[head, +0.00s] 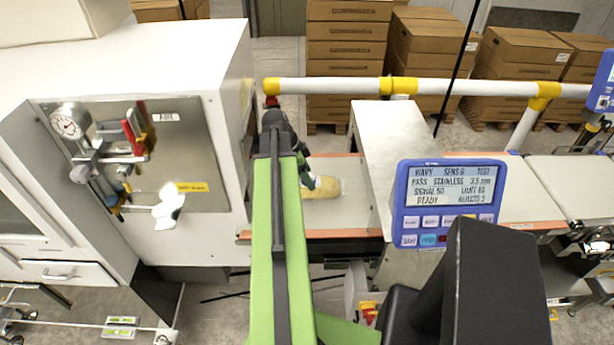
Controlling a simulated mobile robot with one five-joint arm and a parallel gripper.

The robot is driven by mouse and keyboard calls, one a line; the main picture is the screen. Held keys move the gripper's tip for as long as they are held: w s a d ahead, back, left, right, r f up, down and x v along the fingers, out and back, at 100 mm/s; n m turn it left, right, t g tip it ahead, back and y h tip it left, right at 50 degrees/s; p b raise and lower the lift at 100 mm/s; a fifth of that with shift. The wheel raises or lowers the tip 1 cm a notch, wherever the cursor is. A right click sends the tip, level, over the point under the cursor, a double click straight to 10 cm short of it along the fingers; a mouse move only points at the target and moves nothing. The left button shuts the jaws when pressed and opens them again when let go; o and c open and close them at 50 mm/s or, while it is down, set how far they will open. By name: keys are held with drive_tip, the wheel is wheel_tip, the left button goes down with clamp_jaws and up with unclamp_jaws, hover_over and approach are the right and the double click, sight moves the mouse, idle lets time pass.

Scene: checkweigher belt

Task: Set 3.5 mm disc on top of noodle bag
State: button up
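A yellowish noodle bag (322,188) lies on the pale belt (320,215), just left of the white metal housing over the belt. My green and black arm reaches out over the belt's left end. My gripper (308,178) is at the bag's left side, low over the belt and partly hidden behind my own arm. I cannot tell whether it touches the bag, or whether its fingers are open or shut. I cannot make out the 3.5 mm disc; it may be hidden at the gripper or too small to see.
The white housing (385,150) spans the belt to the right. A blue-framed display (447,200) reads "STAINLESS 3.5 mm" and "READY". A white cabinet (150,60) with hanging tools stands left. A white and yellow rail (330,86) runs behind the belt, before stacked cartons (347,40).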

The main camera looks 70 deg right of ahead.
drive_tip(key=p+v, duration=0.7)
drive_tip(key=shift+r, duration=0.4)
drive_tip(key=shift+w, duration=0.1)
